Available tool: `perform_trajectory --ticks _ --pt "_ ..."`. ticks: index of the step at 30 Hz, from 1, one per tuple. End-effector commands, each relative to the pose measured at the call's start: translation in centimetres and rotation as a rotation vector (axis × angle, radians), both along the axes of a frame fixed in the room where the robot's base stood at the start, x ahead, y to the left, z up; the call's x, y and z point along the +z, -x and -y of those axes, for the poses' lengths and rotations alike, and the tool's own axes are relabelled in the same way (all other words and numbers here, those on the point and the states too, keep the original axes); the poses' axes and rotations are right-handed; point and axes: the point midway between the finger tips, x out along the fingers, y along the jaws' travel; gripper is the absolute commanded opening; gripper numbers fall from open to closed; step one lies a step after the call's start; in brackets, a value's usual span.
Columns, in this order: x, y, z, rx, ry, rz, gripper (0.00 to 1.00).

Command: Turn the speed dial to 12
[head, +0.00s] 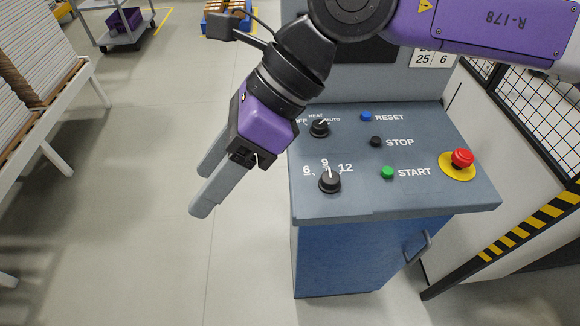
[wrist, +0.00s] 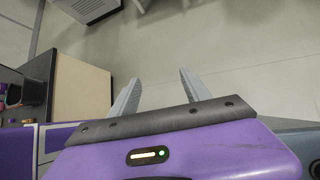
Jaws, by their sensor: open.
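The speed dial (head: 329,181) is a black knob on the sloping grey control panel (head: 420,200), at its lower left, with the marks 6, 9 and 12 around it. Its white pointer line points up, at about the 9. My gripper (head: 203,190) is open and empty, left of the panel and over the floor, apart from the dial. In the wrist view the two grey fingers (wrist: 157,90) stand apart with only floor between them. The dial cannot be made out in the wrist view.
To the right are blue RESET (head: 366,117), black STOP (head: 376,141) and green START (head: 387,173) buttons, and a red emergency button (head: 462,158). A mesh guard (head: 540,120) stands right.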

Motion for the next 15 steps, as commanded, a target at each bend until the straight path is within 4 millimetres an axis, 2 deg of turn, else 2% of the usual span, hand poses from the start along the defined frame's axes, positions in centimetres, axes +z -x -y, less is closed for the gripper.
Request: perform_trajectory --ticks 1,3,9,12,15 --pt "-1.3 -1.9 2.3 -0.006 0.097 0.062 0.56" --pt "-2.8 -4.1 5.5 -0.002 0.22 0.135 0.56" --pt "-5.5 -9.2 14.7 0.038 0.546 0.281 0.56" --pt "-6.1 -10.2 17.3 0.082 0.636 0.313 0.56" --pt "-6.1 -10.3 18.4 0.121 0.678 0.328 0.56"
